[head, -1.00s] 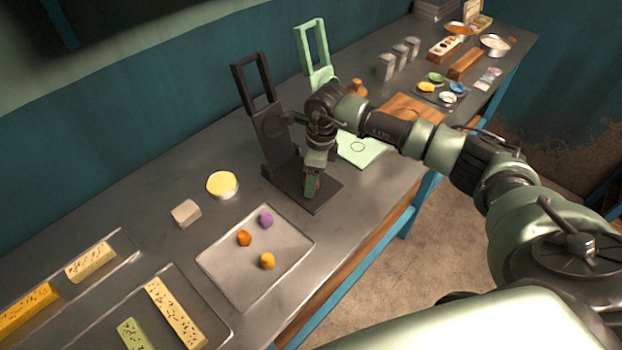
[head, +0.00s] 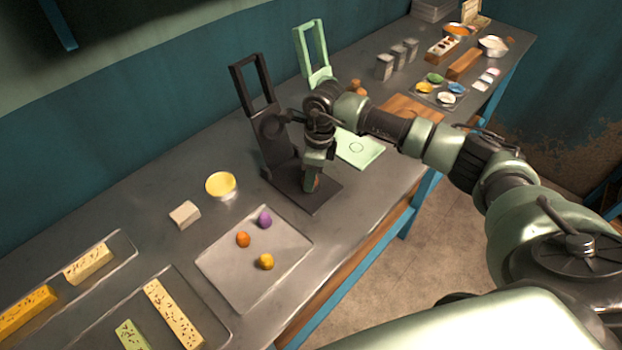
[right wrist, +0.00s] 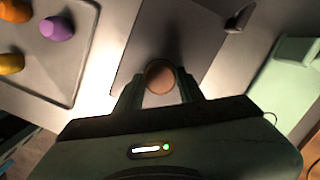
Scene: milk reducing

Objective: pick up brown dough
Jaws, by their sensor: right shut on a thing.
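My right gripper (right wrist: 160,92) is shut on the brown dough (right wrist: 160,74), a small round ball between its fingertips in the right wrist view. In the head view the right gripper (head: 312,182) points down over the base of the dark press (head: 318,198). There the dough is mostly hidden by the fingers. I cannot tell whether the dough touches the press base. My left gripper is not in view.
A grey tray (head: 225,262) to the left holds orange (head: 243,239), purple (head: 264,220) and yellow (head: 265,261) dough balls. A light green press (head: 362,150) stands to the right. A yellow-filled bowl (head: 221,186) and a pale block (head: 185,214) stand further left.

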